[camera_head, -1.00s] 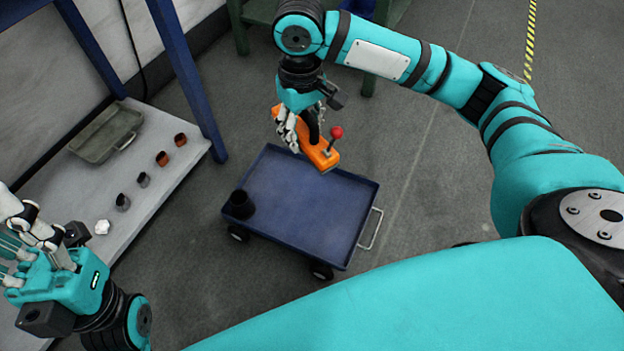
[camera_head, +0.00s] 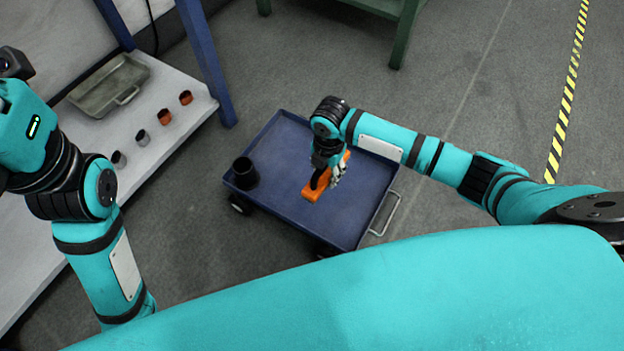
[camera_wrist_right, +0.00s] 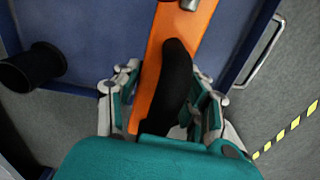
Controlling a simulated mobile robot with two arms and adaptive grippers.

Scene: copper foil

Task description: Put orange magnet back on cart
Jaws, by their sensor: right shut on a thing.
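The orange magnet (camera_head: 314,192) is a long orange block with a black handle. My right gripper (camera_head: 334,177) is shut on it by the handle, over the blue cart (camera_head: 280,143). In the right wrist view the magnet (camera_wrist_right: 150,75) lies between the fingers of the gripper (camera_wrist_right: 165,100), with the black handle curving up toward the palm. The cart's tray (camera_wrist_right: 95,25) is beneath it. I cannot tell whether the magnet touches the tray. My left arm is at the left of the head view; its fingers are out of the frame.
A black cup (camera_head: 244,172) stands in the cart's left corner and also shows in the right wrist view (camera_wrist_right: 32,68). The cart's handle (camera_head: 385,213) is at its right. A shelf (camera_head: 165,88) at left holds a grey tray (camera_head: 108,86) and several small parts. Tray space around the magnet is clear.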

